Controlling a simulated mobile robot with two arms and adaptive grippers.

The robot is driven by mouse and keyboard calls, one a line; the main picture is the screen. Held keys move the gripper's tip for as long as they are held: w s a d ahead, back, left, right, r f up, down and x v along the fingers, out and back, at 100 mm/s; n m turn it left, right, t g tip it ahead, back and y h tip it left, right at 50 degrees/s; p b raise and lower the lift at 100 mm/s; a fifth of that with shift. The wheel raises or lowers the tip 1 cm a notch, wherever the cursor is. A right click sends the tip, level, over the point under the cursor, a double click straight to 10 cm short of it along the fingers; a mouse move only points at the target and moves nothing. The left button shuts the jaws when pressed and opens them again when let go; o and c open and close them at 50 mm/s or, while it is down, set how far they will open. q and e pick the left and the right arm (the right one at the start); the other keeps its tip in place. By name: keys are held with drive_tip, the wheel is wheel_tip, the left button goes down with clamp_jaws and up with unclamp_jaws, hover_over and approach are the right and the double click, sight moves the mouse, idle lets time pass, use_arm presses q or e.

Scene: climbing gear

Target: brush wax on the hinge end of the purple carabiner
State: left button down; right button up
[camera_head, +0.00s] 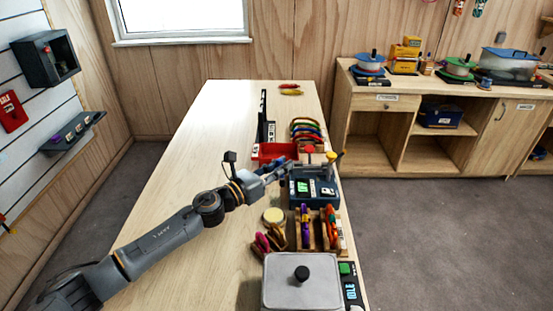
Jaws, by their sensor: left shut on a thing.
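My left gripper (284,170) reaches in from the left over the blue tool station (322,201). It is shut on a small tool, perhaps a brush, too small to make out. A purple carabiner (305,217) stands in a wooden rack (318,244) nearer to me than the tool station. Its hinge end cannot be made out. My right gripper is not in view.
A red tray (272,152) and a row of coloured carabiners (306,130) lie beyond the gripper. A grey lidded box (301,283) stands at the front. The left part of the table (200,150) is clear.

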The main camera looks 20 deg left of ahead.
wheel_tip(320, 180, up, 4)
drive_tip(key=p, duration=0.3)
use_arm(q)
drive_tip(key=shift+s+a+f+n+t+b, duration=0.15)
drive_tip(key=shift+s+a+f+n+b, duration=0.25)
drive_tip(key=shift+s+f+b, duration=0.55)
drive_tip(key=shift+s+a+f+n+t+b, duration=0.2)
drive_tip(key=shift+s+a+f+n+b, duration=0.3)
drive_tip(key=shift+f, duration=0.8)
drive_tip(key=shift+s+a+f+n+t+b, duration=0.2)
drive_tip(key=shift+s+f+n+b, duration=0.35)
drive_tip(key=shift+f+b, duration=0.45)
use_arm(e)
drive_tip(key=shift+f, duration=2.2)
use_arm(q)
drive_tip(key=shift+s+f+b, duration=0.15)
drive_tip(key=shift+f+b, duration=0.55)
drive_tip(key=shift+f, duration=0.25)
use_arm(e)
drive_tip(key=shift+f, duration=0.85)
use_arm(q)
wheel_tip(320, 180, up, 7)
drive_tip(key=p, duration=0.5)
drive_tip(key=shift+r+p, duration=0.15)
drive_tip(key=shift+p, duration=0.15)
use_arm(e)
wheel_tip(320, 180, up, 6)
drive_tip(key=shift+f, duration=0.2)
